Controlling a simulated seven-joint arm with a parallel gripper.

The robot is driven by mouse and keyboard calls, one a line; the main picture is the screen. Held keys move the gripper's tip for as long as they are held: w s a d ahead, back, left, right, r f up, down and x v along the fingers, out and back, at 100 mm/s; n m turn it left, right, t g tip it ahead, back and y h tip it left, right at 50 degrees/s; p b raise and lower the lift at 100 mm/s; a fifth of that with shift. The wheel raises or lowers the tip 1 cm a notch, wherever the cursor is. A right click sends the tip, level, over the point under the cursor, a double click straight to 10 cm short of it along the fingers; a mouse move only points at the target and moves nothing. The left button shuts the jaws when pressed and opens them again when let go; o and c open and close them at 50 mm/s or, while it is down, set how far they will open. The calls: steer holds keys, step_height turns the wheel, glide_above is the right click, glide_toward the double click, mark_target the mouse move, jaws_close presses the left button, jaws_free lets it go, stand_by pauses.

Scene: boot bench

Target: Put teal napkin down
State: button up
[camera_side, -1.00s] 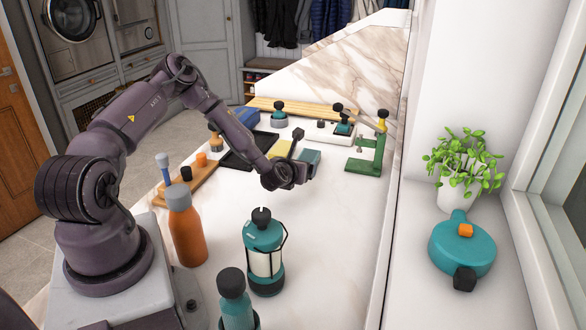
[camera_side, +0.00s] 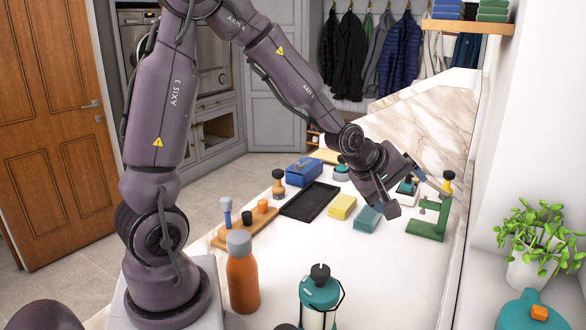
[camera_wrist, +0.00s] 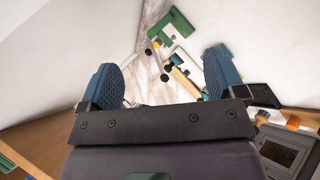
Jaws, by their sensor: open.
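The teal napkin (camera_side: 367,218) is a folded block on the white bench top, in the side view. It lies just right of and nearer than a yellow folded block (camera_side: 342,206). My gripper (camera_side: 406,190) is above and slightly right of the napkin, apart from it as far as I can tell. In the wrist view my gripper (camera_wrist: 160,85) has its two blue finger pads wide apart with nothing held between them.
A green clamp stand (camera_side: 428,222) stands close right of my gripper. A black tray (camera_side: 310,201) and blue box (camera_side: 303,172) lie behind left. An orange bottle (camera_side: 242,280) and teal lantern (camera_side: 319,298) stand in front. Bare bench lies between lantern and napkin.

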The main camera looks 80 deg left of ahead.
steer(key=s+d+r+m+g, duration=0.1)
steer(key=s+d+r+m, duration=0.4)
steer(key=s+r+m, duration=0.2)
steer(key=s+m, duration=0.2)
steer(key=s, duration=0.1)
steer(key=shift+r+g, duration=0.25)
steer(key=shift+g, duration=0.15)
steer(key=shift+o, duration=0.4)
steer(key=s+d+r+m+g+h, duration=0.1)
steer(key=s+d+r+m+g, duration=0.1)
steer(key=s+m, duration=0.5)
steer(key=s, duration=0.5)
steer(key=shift+s+r+m, duration=0.15)
steer(key=shift+s+m, duration=0.1)
steer(key=shift+m, duration=0.15)
steer(key=shift+d, duration=0.1)
